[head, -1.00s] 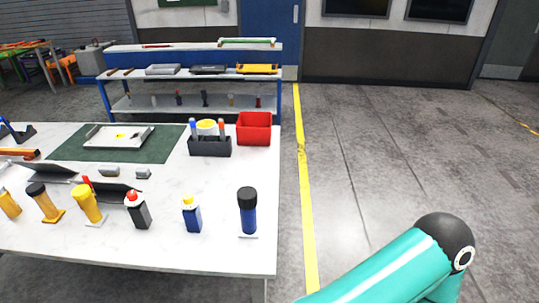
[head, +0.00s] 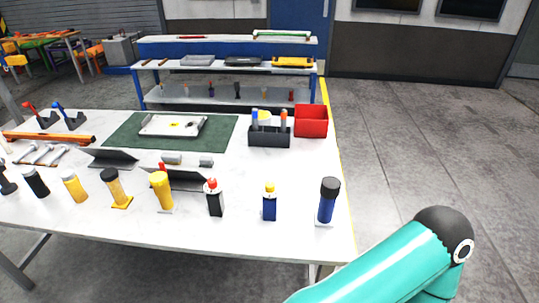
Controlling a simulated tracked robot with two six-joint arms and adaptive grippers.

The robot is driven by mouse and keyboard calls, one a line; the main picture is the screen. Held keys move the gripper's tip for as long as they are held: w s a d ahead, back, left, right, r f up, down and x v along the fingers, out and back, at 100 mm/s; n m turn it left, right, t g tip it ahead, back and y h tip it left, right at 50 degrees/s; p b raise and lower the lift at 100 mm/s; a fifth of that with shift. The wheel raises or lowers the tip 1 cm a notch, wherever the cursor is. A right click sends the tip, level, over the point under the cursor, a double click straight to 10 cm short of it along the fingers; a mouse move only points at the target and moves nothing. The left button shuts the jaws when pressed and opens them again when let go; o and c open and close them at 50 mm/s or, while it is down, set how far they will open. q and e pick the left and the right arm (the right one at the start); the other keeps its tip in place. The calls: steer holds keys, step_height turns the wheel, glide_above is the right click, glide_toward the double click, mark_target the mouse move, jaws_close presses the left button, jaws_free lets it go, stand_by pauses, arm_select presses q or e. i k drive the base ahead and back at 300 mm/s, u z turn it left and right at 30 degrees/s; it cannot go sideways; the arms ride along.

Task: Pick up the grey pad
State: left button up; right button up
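Two small grey blocks lie side by side on the white table (head: 270,238), just in front of the green mat (head: 122,136). The left block (head: 172,159) is a little longer than the right block (head: 206,161). Either could be the grey pad; I cannot tell which from here. A dark tilted plate stands close in front of them. A teal link of my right arm crosses the lower right corner, over the floor and off the table. Neither of my grippers is in view.
A row of bottles and tubes, among them a blue tube (head: 327,201) and a yellow one (head: 162,191), lines the front edge. The floor to the right is clear.

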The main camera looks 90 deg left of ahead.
mark_target(204, 162)
steer(key=u, duration=0.05)
steer(key=k, duration=1.85)
steer(key=z, duration=1.4)
steer(key=i, duration=0.1)
steer(key=u, duration=3.05)
steer(key=i, duration=1)
steer(key=u, duration=0.05)
